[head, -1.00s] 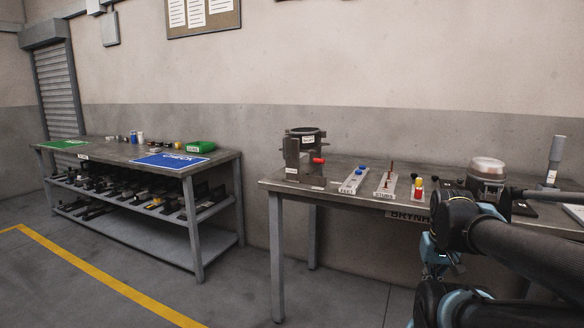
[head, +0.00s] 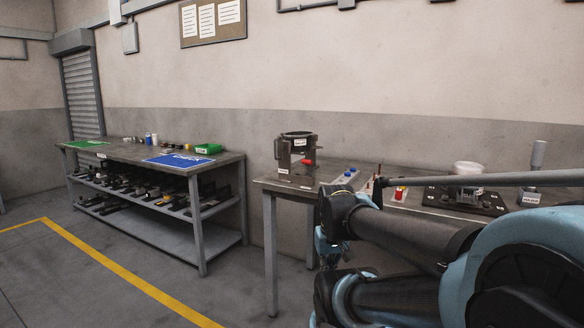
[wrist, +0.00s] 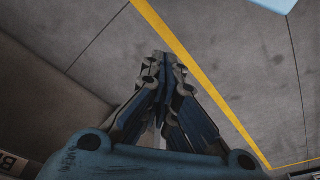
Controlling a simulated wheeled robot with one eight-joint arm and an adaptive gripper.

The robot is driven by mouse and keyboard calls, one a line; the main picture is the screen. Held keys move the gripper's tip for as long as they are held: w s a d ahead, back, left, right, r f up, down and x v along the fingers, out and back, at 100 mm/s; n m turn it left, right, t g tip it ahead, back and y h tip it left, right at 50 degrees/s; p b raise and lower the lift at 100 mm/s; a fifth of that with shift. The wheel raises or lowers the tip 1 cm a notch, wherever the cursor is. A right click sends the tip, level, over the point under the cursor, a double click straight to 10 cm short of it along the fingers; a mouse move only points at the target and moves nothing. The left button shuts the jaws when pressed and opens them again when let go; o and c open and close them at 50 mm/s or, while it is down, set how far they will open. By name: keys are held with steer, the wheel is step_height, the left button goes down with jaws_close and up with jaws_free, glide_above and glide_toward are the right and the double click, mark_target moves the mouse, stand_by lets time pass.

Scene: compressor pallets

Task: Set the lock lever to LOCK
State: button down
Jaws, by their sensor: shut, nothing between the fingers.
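A grey metal fixture (head: 297,152) stands at the left end of the near workbench in the head view. A red knob (head: 309,162) sticks out from its front right side; it may belong to the lock lever, but its labels are too small to read. My gripper shows in the wrist view (wrist: 165,65), with its fingers together and nothing between them, above bare floor. In the head view my arm reaches across the right side in front of the bench, and it stands apart from the fixture. My arm hides part of the bench front.
The near bench (head: 275,184) also holds a plate with blue parts (head: 349,173), a red part (head: 400,193) and a round housing (head: 467,169). A far bench (head: 222,158) carries a blue mat (head: 177,161) and a green bin (head: 208,149). The floor between is clear, with a yellow line (head: 120,273).

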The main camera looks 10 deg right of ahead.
steer(key=w+r+n+t+h, duration=0.2)
steer(key=w+r+n+h, duration=0.2)
steer(key=w+r+n, duration=1.15)
steer(key=w+a+r+n+t+h, duration=0.1)
steer(key=w+a+r+n, duration=0.25)
steer(key=w, duration=0.25)
steer(key=w+a+r+n+t, duration=0.1)
steer(key=w+a+r+n, duration=0.1)
steer(key=w+r+n, duration=0.35)
steer(key=w+a+r+n+t+h, duration=0.1)
steer(key=w+a+r+n+t, duration=0.2)
steer(key=w, duration=0.4)
steer(key=w+d+f+n+g, duration=0.1)
steer(key=w+d+f, duration=0.5)
steer(key=w, duration=0.3)
steer(key=shift+d+f, duration=0.15)
steer(key=shift+d, duration=0.4)
